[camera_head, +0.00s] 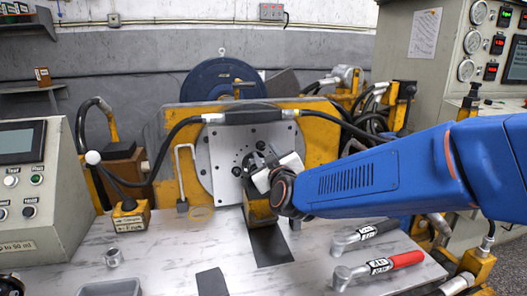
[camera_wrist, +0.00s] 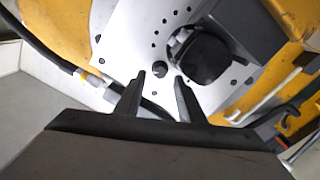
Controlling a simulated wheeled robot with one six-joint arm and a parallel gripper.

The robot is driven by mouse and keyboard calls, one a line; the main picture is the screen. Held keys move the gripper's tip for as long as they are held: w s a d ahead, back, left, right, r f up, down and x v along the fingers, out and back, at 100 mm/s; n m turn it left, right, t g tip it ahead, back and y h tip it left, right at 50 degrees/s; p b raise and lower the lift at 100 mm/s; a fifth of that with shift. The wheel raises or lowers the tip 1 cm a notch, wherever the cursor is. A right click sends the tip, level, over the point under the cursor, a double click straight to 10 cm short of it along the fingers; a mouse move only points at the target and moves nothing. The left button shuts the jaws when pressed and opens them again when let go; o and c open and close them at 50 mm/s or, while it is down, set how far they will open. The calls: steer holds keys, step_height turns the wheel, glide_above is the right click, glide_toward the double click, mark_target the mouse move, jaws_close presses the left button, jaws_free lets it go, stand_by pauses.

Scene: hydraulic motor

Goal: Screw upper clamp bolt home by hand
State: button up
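A pale drilled mounting plate (camera_head: 228,143) stands upright on the yellow fixture, and its face with several dark holes fills the middle of the wrist view (camera_wrist: 128,50). My gripper (camera_head: 264,166) is in front of this plate, at the end of my blue arm. A dark round-cornered part (camera_wrist: 203,57) sits on the plate just beyond the right finger. I cannot make out the upper clamp bolt; my gripper covers part of the plate in the head view.
On the bench (camera_head: 170,245) lie a red-handled wrench (camera_head: 378,268), a black-handled wrench (camera_head: 364,235) and a small metal cylinder (camera_head: 113,257). A black hose (camera_head: 165,150) arches around the plate. A control box (camera_head: 40,190) stands at left.

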mark_target(262, 148)
steer(key=shift+x, duration=1.6)
steer(key=shift+c, duration=0.6)
jaws_close()
